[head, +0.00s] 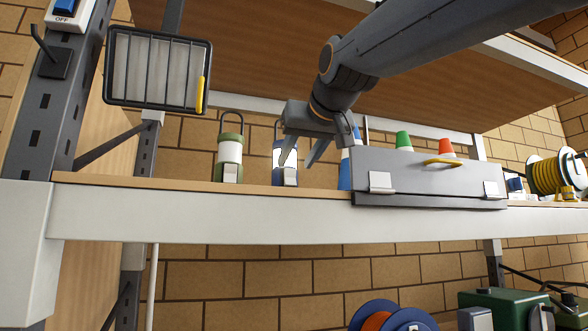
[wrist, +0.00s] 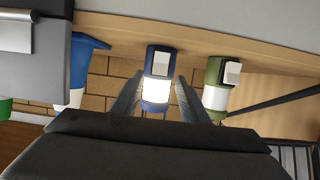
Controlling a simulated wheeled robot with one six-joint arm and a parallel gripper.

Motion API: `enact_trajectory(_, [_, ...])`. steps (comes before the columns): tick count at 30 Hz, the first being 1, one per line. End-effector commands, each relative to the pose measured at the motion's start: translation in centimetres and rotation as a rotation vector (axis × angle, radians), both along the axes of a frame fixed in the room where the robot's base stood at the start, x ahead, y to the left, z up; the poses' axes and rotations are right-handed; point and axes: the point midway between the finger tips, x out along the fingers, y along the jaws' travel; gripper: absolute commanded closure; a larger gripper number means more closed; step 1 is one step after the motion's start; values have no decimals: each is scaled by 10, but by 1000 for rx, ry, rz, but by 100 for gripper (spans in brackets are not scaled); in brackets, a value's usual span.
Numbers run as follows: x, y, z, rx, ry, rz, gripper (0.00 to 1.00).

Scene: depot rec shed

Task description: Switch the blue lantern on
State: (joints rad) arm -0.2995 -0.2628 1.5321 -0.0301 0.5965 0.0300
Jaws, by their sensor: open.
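The blue lantern (head: 278,178) stands upright on the shelf in the head view, partly hidden behind my gripper (head: 298,158). In the wrist view the lantern (wrist: 155,106) appears upside down, between the fingers of my gripper (wrist: 160,78). Its white band looks bright and glowing, brighter than the green lantern's band. A pale switch plate (wrist: 161,63) is on the front of its blue base. My gripper is open, with one finger at each side of the lantern in the wrist view. I cannot tell whether the fingers touch it.
A green lantern (head: 229,172) stands to the left on the shelf (head: 200,208). A grey toolbox (head: 425,180) and a blue cone (head: 345,173) are to the right. A caged lamp (head: 155,70) hangs at the left. A wooden board (head: 440,100) is overhead.

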Motion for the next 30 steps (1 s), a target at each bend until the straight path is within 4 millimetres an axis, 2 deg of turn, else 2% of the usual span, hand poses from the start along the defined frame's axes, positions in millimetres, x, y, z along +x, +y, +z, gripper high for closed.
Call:
enact_trajectory(3, [-21,-6,4,1,-3,0,59])
enact_trajectory(30, [-43,-12,13,0,0,0,59])
